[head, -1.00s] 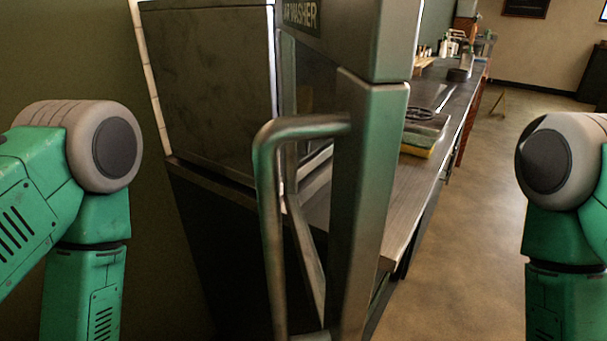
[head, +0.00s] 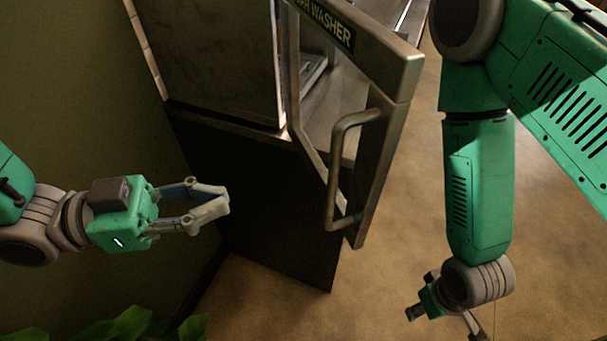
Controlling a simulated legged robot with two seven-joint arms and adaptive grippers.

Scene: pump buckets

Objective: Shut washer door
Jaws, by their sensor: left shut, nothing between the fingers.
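The washer door (head: 378,50) stands open in the middle of the head view, a metal frame with a label ending in "WASHER" on its top bar. Its bent bar handle (head: 337,160) is on the side facing me. The washer body (head: 205,55) is behind it to the left. My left gripper (head: 226,200) is shut and empty, left of the door and handle and apart from them. My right gripper (head: 474,325) is low at the right, apart from the door, partly cut off by the lower edge; its finger opening is unclear.
A metal counter (head: 340,95) shows behind the open door. A dark cabinet side (head: 270,215) stands below the washer. Green leaves (head: 130,325) are at the lower left. Bare floor (head: 400,235) lies between the door and my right arm.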

